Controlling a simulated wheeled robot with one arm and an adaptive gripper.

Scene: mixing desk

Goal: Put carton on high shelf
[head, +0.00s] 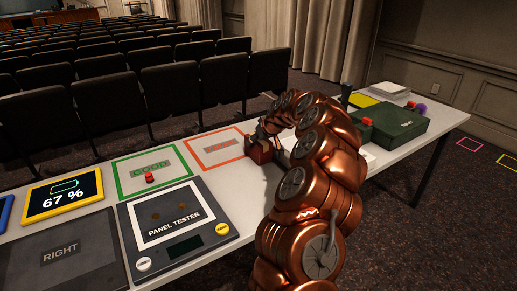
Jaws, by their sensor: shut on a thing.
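My gripper (262,133) is at the far end of my copper arm, low over the table beside the orange-outlined mat. It is small and partly hidden by the arm. It is shut on a small dark red block (260,152), which is also partly covered. I cannot tell whether the block touches the table. No thing in view is clearly a carton, and no high shelf shows.
The long white table (187,258) bears a panel tester (192,257), a green-outlined mat (125,188) with a red piece (149,178), and the orange-outlined mat (196,151). Right of my arm stands a dark green case (392,122). Rows of dark chairs (170,88) stand behind.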

